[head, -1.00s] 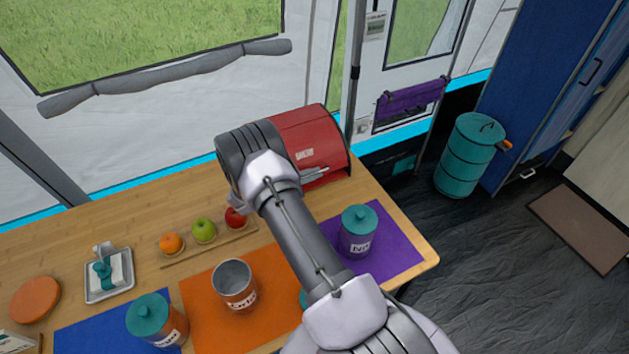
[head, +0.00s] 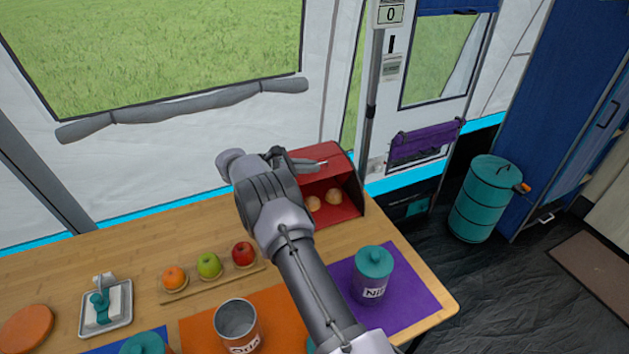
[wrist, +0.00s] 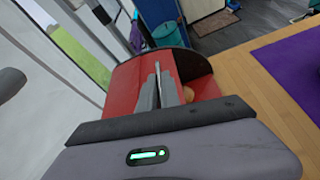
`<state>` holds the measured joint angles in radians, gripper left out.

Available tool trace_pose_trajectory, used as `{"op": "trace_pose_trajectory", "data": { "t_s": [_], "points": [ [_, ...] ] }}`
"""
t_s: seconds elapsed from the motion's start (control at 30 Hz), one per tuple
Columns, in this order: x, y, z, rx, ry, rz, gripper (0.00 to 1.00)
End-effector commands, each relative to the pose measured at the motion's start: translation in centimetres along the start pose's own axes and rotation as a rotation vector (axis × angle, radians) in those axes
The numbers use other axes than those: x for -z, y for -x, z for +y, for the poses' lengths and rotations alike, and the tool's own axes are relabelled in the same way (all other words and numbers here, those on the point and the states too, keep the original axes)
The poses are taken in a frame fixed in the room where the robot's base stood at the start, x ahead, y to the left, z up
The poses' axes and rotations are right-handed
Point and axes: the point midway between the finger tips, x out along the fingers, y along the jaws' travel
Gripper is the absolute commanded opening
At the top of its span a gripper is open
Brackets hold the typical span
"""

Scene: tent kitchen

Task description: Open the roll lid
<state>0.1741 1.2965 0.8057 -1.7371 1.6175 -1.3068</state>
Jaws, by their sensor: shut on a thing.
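The red bread box (head: 347,208) stands at the back right of the wooden table, against the tent wall. Its red roll lid (head: 335,157) is rolled up and back, so the front is open. Two bread rolls (head: 333,196) show inside. The lid also shows in the wrist view (wrist: 122,88), beside the opening. My gripper (head: 312,164) is at the top of the box, its fingers closed at the lid's edge. The exact grip spot, likely the handle, is hidden by the fingers. In the wrist view my gripper (wrist: 160,88) reaches over the box, with one roll (wrist: 189,93) partly visible.
A metal can (head: 238,325) and a board of fruit (head: 205,290) are left of the arm. The tent wall is close behind the box.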

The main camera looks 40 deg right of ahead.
Motion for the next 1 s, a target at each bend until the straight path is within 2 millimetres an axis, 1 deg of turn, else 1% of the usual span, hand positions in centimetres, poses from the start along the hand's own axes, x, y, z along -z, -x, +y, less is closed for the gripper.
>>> {"op": "trace_pose_trajectory", "data": {
  "t_s": [0.03, 0.3, 0.77, 0.8, 0.87, 0.9, 1.0],
  "points": [
    [0.3, -0.1, 0.3, -0.001, -0.003, 0.001, 0.0],
    [0.2, -0.1, 1.4, 0.0, 0.0, 0.0, 0.0],
    [0.1, 0.0, 1.6, 0.001, 0.0, 0.0, 0.0],
    [0.1, 0.0, 1.6, 0.001, 0.0, 0.0, 0.15],
    [0.1, 0.0, 1.6, 0.001, 0.0, 0.0, 0.27],
    [0.1, 0.0, 1.6, 0.001, 0.0, 0.0, 0.29],
    [0.1, 0.0, 1.6, 0.0, 0.0, 0.0, 0.29]
  ]
}}
